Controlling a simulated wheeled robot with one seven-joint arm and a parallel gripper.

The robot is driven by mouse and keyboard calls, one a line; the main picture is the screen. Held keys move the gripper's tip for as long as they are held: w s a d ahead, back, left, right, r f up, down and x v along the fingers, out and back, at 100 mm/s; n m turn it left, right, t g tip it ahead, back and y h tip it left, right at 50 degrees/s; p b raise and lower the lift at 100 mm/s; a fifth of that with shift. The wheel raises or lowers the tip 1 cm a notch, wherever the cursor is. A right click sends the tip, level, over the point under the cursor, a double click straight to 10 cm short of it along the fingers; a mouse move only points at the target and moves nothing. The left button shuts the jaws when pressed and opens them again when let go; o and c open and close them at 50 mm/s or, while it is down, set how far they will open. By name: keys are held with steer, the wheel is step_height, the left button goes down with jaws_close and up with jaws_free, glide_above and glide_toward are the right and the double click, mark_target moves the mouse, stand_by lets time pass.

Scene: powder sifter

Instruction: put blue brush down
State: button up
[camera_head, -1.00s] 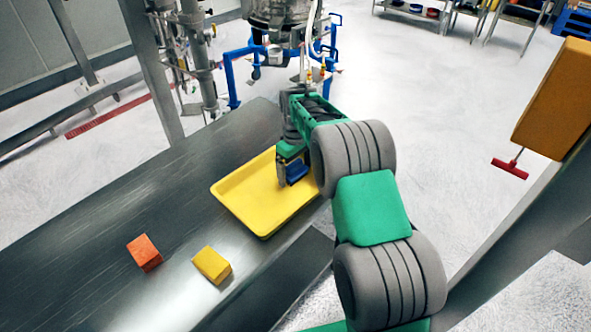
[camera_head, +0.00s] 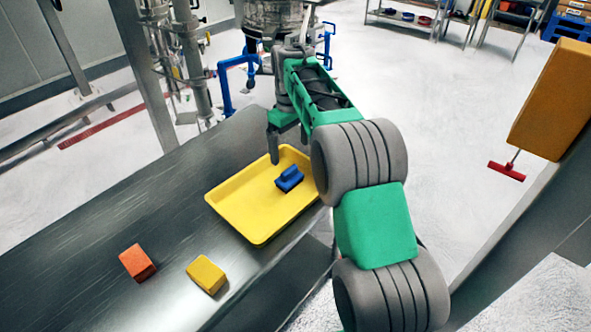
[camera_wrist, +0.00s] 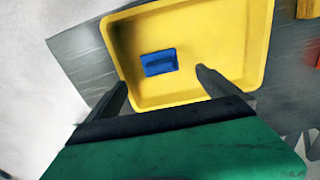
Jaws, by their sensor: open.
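The blue brush (camera_head: 289,179) lies in the yellow tray (camera_head: 232,212), toward its right side in the head view. In the wrist view the brush (camera_wrist: 160,62) rests on the floor of the yellow tray (camera_wrist: 205,20), apart from the fingers. My gripper (camera_head: 289,148) is open and empty above the far end of the tray. In the wrist view its two dark fingers (camera_wrist: 162,84) are spread wide, with the brush beyond them.
The tray stands on a long metal table (camera_head: 90,230). An orange block (camera_head: 137,262) and a yellow block (camera_head: 206,274) lie on the table nearer the front. Blue-framed machinery (camera_head: 235,75) stands past the table's far end. The table's left part is clear.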

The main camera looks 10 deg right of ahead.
steer(key=s+r+m+t, duration=0.1)
steer(key=s+r+m, duration=0.15)
steer(key=s, duration=0.45)
steer(key=s+r+m+t, duration=0.1)
steer(key=s+r, duration=0.2)
steer(key=s, duration=0.5)
steer(key=s+f+m+t, duration=0.1)
steer(key=s+f+m, duration=0.2)
steer(key=s, duration=1)
step_height(320, 180, down, 3)
steer(key=shift+s+a+f+t, duration=0.1)
steer(key=shift+s+a+t, duration=0.05)
steer(key=shift+a+t, duration=0.15)
